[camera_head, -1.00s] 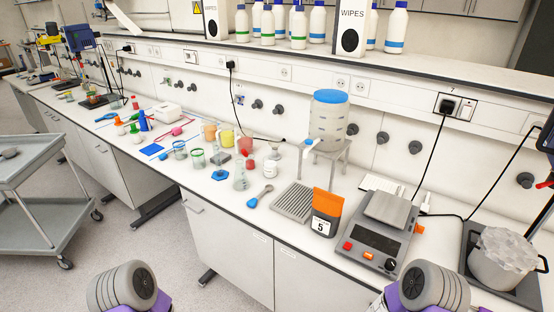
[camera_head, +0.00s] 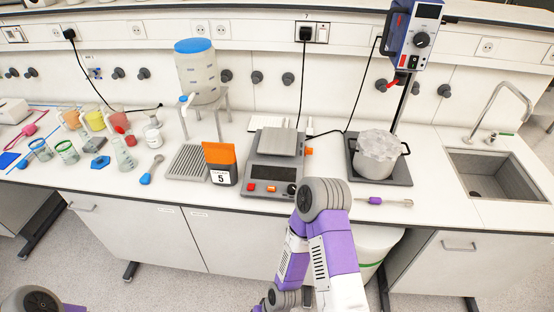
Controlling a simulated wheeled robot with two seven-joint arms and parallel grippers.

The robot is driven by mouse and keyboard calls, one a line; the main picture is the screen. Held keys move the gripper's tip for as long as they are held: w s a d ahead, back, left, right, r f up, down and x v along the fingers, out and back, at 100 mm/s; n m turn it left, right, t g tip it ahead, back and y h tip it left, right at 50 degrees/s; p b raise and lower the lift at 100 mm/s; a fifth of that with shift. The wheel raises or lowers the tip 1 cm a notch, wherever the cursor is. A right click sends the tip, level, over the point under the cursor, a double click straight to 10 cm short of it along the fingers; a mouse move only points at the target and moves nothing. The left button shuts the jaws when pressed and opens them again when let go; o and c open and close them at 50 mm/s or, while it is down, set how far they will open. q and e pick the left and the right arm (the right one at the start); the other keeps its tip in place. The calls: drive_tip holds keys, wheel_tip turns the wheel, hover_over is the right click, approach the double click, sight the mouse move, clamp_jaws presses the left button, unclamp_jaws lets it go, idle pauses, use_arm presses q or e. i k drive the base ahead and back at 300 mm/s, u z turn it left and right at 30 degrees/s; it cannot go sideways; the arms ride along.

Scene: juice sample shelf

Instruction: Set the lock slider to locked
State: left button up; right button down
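I cannot make out for certain which part is the lock slider. A grey balance-like device (camera_head: 273,172) with a flat metal plate on top stands on the bench, centre. Its front has a dark display, a red button (camera_head: 250,187), an orange button (camera_head: 271,189) and a knob partly beside my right arm. A small orange part (camera_head: 308,151) sticks out at its right side. My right arm rises from below in front of the bench, its grey joint close to the device's front right corner. Neither gripper is in view.
A covered pot (camera_head: 376,154) stands under a blue stirrer unit (camera_head: 413,36) on the right, with a sink (camera_head: 490,174) beyond. Glassware crowds the left bench.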

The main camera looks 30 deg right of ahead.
sight(307, 151)
drive_tip(key=z, duration=1.25)
